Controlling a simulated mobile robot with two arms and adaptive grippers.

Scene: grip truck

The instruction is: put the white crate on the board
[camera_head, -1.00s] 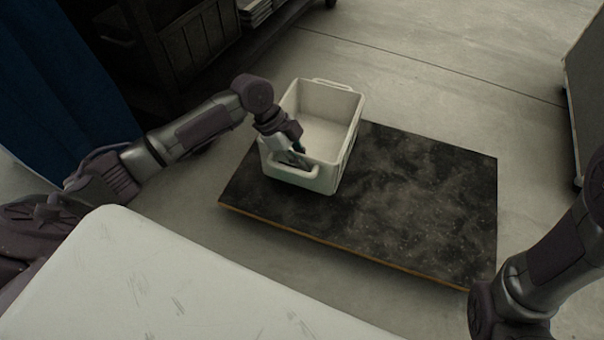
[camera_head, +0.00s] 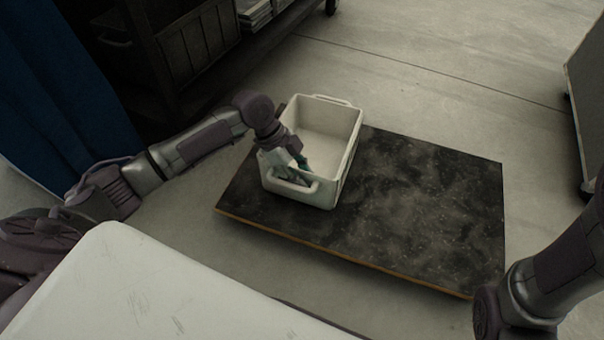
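The white crate (camera_head: 322,120) is an open, empty box with handles at its ends. It stands upright at the back left of the dark, marbled board (camera_head: 420,210), and its near part is over the board. I cannot tell whether its base rests on the board. My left gripper (camera_head: 300,178) is at the crate's near end, with its fingers by the near handle. The crate's wall and the gripper's own body hide part of the fingers, so its grip is unclear. Of my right arm only links show at the right edge; its gripper is out of view.
A dark shelf or cart (camera_head: 185,45) with stacked items stands at the back left beside a blue curtain (camera_head: 50,90). A grey panel-like unit on casters (camera_head: 588,100) is at the right. The board's middle and right are bare.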

